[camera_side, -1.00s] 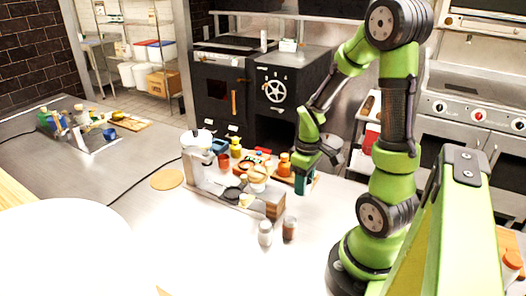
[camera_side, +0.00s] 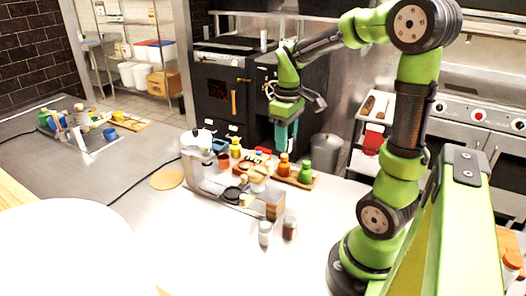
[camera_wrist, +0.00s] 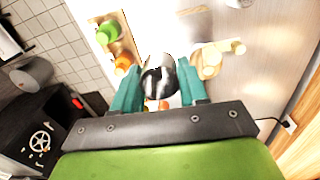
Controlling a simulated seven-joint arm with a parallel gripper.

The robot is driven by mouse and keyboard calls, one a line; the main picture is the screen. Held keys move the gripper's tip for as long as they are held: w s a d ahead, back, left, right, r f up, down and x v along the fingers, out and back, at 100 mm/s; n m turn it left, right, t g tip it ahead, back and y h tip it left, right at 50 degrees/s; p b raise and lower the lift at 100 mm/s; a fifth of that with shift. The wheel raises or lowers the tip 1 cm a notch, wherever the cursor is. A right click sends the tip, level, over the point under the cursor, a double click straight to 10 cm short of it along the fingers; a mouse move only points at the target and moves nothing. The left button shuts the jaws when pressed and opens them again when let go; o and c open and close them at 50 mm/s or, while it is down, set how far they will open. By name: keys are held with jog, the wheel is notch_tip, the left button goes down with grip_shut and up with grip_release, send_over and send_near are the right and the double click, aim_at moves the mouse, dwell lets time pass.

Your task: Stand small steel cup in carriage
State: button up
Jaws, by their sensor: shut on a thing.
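My gripper (camera_side: 286,132) is raised above the back of the counter, with its teal fingers pointing down. In the wrist view, the fingers of my gripper (camera_wrist: 160,91) are shut on a round, shiny, dark-and-silver thing, which looks like the small steel cup (camera_wrist: 159,79). The cup cannot be made out in the side view. A pale grey appliance (camera_side: 205,180) stands on the counter to the left of and below my gripper. I cannot tell which part is the carriage.
Two small shakers (camera_side: 265,233) stand in front of the appliance. A round tan board (camera_side: 167,179) lies at left. The front counter is largely clear.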

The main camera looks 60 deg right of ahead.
jog(key=w+a, duration=0.3)
jog(key=w, duration=0.3)
jog(key=w+a, duration=0.4)
jog(key=w, duration=0.3)
jog(key=shift+n, duration=0.4)
notch_tip(320, 180, down, 12)
jog(key=shift+d+r, duration=0.1)
jog(key=shift+r, duration=0.05)
jog(key=shift+w+f, duration=0.1)
jog(key=shift+f, duration=1.9)
